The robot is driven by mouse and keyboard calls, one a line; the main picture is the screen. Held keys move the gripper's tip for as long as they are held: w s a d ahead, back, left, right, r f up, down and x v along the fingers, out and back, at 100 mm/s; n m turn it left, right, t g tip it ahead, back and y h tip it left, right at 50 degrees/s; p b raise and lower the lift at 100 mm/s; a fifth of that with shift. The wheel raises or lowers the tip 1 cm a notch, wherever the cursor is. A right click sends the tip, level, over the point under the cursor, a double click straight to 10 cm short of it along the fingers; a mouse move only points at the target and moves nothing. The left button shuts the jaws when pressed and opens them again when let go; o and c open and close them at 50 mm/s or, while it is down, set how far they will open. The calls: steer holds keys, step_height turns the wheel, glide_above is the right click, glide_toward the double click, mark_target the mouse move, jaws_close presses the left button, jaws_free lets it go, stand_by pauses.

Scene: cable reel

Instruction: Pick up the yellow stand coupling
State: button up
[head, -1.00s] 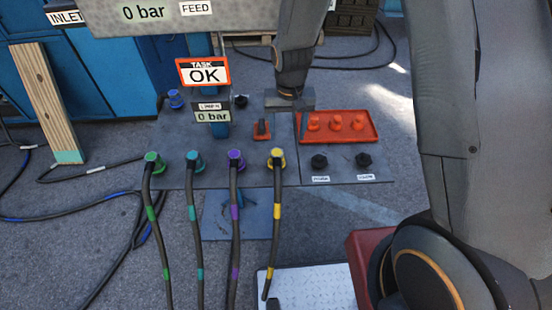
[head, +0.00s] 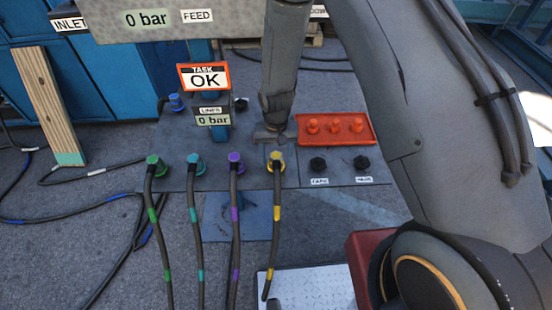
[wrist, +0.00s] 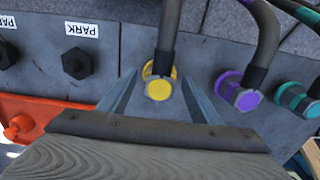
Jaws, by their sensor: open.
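The yellow stand coupling (head: 276,161) sits on the grey plate at the end of a yellow-banded black hose, at the right of a row of hose couplings. In the wrist view the yellow coupling (wrist: 159,88) lies between the two spread fingers of my gripper (wrist: 161,95), with a gap on each side. My gripper (head: 272,138) is open and empty, just behind and above the coupling in the head view. Its fingers are hard to make out there.
The purple coupling (head: 235,160) stands close to the left, with teal (head: 195,162) and green (head: 154,165) couplings beyond. A red tray (head: 366,130) with orange caps and two black park fittings (head: 318,163) are to the right. The TASK OK sign (head: 204,78) hangs at the left.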

steer(key=shift+f, duration=0.55)
steer(key=shift+c, duration=0.5)
steer(key=c, duration=1.1)
steer(key=shift+c, duration=0.2)
steer(key=shift+w+r, duration=0.1)
steer(key=shift+r, duration=0.05)
